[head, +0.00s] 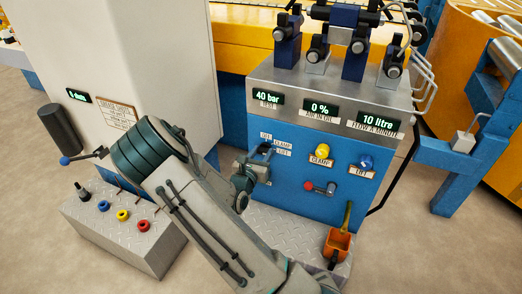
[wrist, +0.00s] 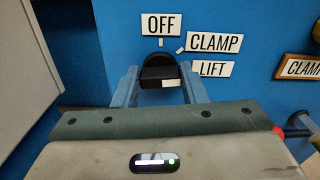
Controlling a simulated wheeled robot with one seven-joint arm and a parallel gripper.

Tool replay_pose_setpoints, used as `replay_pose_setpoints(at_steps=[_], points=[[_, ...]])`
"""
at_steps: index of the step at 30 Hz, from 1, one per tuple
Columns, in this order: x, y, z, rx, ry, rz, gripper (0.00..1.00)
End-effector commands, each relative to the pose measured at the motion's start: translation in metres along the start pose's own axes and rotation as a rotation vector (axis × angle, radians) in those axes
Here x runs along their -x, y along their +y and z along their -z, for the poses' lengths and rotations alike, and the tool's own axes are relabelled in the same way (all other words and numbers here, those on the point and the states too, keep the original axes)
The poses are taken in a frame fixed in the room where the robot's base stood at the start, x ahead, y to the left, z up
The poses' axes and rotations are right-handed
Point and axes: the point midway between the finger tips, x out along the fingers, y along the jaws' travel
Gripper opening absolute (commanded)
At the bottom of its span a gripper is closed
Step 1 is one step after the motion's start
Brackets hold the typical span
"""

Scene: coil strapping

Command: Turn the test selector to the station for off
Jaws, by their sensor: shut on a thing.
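The test selector (wrist: 160,68) is a black knob on the blue panel in the wrist view, with a pale mark on its lower right front. The OFF plate (wrist: 161,25) is straight above it, the CLAMP plate (wrist: 213,43) at upper right and the LIFT plate (wrist: 212,69) at right. Which station it points to, I cannot tell for sure. My gripper (wrist: 160,86) has its two blue fingers on either side of the knob, shut on it. In the head view my gripper (head: 259,160) is at the panel's left part and largely hides the selector.
Right of the selector are a yellow CLAMP button (head: 321,151), a blue LIFT button (head: 366,160) and a small red-tipped lever (head: 320,187). Displays above read 40 bar, 0 % and 10 litre. A pale cabinet (head: 150,50) is at left.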

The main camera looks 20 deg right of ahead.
Motion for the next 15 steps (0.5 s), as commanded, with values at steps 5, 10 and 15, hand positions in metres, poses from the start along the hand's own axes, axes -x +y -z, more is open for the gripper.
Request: replay_pose_setpoints(at_steps=[5,10,15], points=[[0.0004,-0.0010,-0.0072,0.141,0.003,0.000,0.15],[0.0007,-0.0006,-0.0070,0.302,0.005,-0.001,0.15],[0.0007,0.0000,-0.0062,0.463,0.004,-0.001,0.15]])
